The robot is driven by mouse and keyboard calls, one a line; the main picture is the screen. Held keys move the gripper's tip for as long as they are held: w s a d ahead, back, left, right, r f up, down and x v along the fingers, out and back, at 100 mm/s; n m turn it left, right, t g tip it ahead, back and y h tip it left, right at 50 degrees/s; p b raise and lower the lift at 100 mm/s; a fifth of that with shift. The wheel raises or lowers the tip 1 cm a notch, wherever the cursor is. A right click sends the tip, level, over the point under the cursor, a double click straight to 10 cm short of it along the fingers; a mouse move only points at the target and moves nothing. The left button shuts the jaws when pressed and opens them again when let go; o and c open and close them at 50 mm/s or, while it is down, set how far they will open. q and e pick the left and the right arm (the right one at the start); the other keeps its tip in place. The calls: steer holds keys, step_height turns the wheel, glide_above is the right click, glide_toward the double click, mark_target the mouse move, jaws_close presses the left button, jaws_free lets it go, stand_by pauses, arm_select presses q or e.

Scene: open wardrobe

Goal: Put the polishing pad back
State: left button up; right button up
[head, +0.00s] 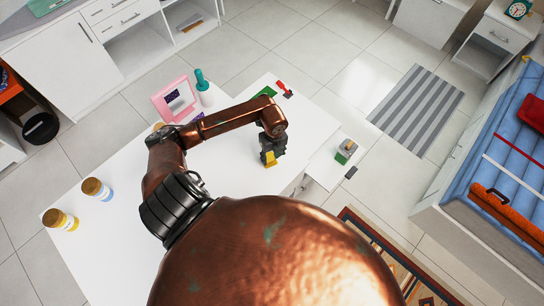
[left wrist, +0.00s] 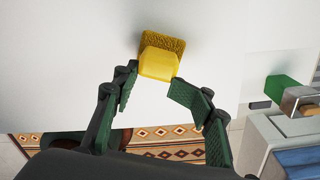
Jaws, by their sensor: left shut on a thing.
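The yellow polishing pad (left wrist: 160,62) has a smooth block-like grip and a rough textured face; this identification is by its look. It is at the fingertips of my left gripper (left wrist: 154,80), over or on the white table, in the left wrist view. In the head view the pad (head: 270,159) shows as a small yellow patch under the dark left gripper (head: 272,150), near the table's right part. The left gripper is shut on the pad's grip. I cannot tell whether the pad touches the tabletop. My right gripper is not in view.
A small white surface (head: 325,171) with a green block (head: 341,157) sits right of the table (head: 112,222). A pink frame (head: 163,104), teal-topped bottle (head: 204,91) and red-handled item (head: 283,88) stand behind my arm.

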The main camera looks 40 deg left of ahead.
mark_target(273, 162)
arm_select(q)
steer(key=o, duration=1.6)
step_height(273, 162, up, 12)
steer(key=shift+w+d+r, duration=0.1)
steer(key=shift+w, duration=0.05)
